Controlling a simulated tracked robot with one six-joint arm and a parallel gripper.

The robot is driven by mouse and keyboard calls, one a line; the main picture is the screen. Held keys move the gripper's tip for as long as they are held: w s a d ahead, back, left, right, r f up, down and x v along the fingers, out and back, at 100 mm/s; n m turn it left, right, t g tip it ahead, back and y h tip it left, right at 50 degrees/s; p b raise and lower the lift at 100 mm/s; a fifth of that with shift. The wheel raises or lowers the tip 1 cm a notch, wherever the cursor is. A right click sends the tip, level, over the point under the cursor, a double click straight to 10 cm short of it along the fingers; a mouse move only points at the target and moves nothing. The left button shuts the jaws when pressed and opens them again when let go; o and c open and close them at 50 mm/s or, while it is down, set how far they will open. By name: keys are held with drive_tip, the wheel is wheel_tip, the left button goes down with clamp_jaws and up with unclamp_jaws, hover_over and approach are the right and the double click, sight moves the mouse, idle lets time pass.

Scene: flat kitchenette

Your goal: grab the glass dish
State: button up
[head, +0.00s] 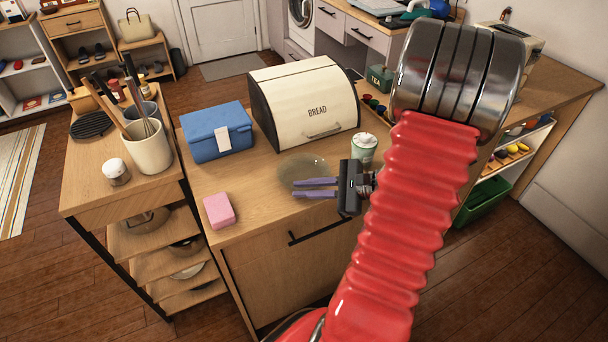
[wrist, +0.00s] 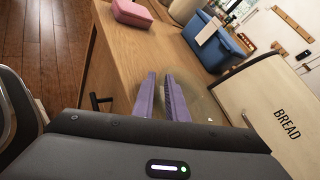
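The glass dish (head: 301,166) is clear, round and shallow. It sits on the wooden counter in front of the bread bin in the head view. In the wrist view the dish (wrist: 204,104) is faint, just right of and behind my fingers. My gripper (head: 295,188) has two purple fingers, apart with nothing seen between them. They point left, over or beside the dish's near side in the head view; their exact height above it is hard to tell. The fingers also show in the wrist view (wrist: 161,74).
A cream bread bin (head: 306,103) and a blue box (head: 216,134) stand behind the dish. A pink sponge (head: 219,210) lies to the left near the counter edge. Bare counter lies between sponge and dish.

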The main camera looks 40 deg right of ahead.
drive_tip(key=shift+w, duration=0.1)
idle(0.5)
drive_tip(key=shift+a, duration=0.1)
clamp_jaws()
idle(0.3)
wheel_tip(320, 180, up, 10)
idle(0.6)
idle(0.5)
